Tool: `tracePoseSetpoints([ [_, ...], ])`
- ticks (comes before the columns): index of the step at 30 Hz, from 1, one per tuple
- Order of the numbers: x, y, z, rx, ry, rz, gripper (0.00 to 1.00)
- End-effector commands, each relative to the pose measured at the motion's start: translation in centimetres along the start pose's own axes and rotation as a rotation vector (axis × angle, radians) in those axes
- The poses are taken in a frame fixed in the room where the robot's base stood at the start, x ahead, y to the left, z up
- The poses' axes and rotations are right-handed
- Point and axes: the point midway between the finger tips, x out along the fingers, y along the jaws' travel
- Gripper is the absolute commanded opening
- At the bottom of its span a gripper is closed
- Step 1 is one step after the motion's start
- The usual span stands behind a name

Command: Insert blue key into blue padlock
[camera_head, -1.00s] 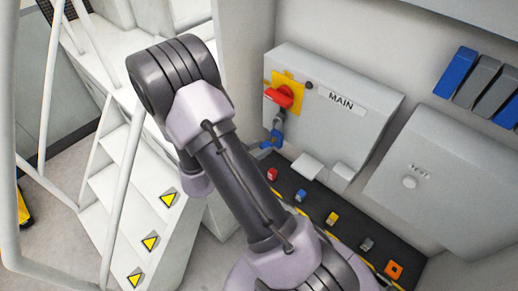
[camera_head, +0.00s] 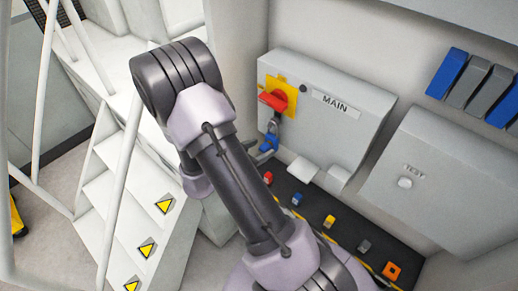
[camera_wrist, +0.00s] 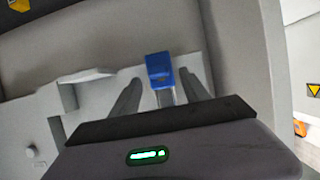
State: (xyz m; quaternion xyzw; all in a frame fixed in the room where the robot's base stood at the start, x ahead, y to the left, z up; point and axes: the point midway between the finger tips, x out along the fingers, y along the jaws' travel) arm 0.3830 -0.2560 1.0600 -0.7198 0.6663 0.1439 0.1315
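The blue padlock (camera_head: 271,139) hangs below the red switch handle on the MAIN box. A blue block with a grey part beneath it, which looks like this padlock (camera_wrist: 160,70), shows between my finger outlines in the wrist view. My gripper (camera_head: 262,151) is close to the padlock, mostly hidden by my arm in the head view. My two dark fingers (camera_wrist: 160,88) stand on either side of the blue block; I cannot tell whether they touch it. No blue key can be made out for certain. A small blue item (camera_head: 297,199) sits on the dark shelf, too small to identify.
The dark shelf (camera_head: 345,252) also carries red, yellow, grey and orange items. The MAIN box (camera_head: 360,130) and TEST box (camera_head: 440,180) stand out from the wall. White stairs (camera_head: 112,205) with railings are at left.

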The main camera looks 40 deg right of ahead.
Motion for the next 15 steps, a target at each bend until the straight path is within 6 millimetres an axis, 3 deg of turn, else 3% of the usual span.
tracePoseSetpoints([
  [4,-0.4,0.0,0.0,-0.001,0.0,-0.001,0.54],
  [7,-2.0,-0.1,-0.1,-0.002,0.0,-0.004,0.54],
  [15,-11.0,-0.2,-0.3,-0.001,0.0,-0.007,0.54],
])
